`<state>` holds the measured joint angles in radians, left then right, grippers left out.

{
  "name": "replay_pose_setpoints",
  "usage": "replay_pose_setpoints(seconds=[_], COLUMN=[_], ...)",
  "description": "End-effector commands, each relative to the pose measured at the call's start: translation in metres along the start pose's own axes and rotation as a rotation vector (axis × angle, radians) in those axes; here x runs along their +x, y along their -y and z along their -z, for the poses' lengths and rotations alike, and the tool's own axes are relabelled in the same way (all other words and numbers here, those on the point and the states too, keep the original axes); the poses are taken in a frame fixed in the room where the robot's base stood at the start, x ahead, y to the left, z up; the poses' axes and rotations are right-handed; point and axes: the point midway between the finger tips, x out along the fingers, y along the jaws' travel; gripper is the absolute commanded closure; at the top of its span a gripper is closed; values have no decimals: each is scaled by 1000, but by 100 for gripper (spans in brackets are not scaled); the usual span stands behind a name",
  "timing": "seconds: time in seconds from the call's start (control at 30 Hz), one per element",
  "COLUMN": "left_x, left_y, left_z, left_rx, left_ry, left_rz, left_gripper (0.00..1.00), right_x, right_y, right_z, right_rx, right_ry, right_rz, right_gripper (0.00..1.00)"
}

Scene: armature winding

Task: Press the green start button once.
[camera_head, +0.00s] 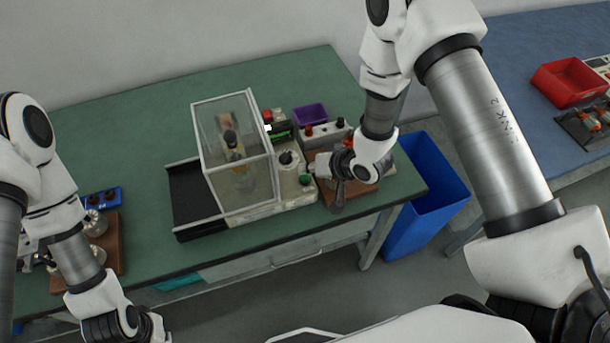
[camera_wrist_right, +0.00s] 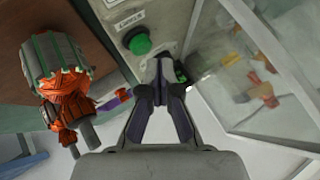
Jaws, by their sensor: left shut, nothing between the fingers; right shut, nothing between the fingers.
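The green start button (camera_head: 305,180) is on the front right corner of the grey winding machine (camera_head: 289,184). In the right wrist view the green button (camera_wrist_right: 140,44) is round, on a grey panel below a small label plate.
A clear guard (camera_head: 236,150) stands over the machine, beside the right fingertips in the wrist view. An orange-wound armature (camera_wrist_right: 62,75) is left of the fingers there. A black knob (camera_head: 286,158), red button (camera_head: 267,116) and purple bin (camera_head: 310,114) are close by.

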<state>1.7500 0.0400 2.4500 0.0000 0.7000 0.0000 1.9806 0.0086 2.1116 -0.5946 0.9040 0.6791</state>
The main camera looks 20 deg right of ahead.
Motion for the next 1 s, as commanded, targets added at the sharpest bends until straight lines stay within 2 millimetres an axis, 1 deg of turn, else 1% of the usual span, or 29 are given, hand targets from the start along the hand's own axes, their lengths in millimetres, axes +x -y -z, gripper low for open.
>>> replay_pose_setpoints(seconds=[0.23, 1.0], left_x=[6, 8], left_y=[0, 0], left_z=[0, 0], left_rx=[0, 0], left_ry=[0, 0], left_rz=[0, 0], left_gripper=[100, 100], right_x=[6, 9], right_y=[-4, -7], right_z=[-5, -7], right_rx=[0, 0], right_ry=[0, 0], right_rz=[0, 0], right_gripper=[100, 100])
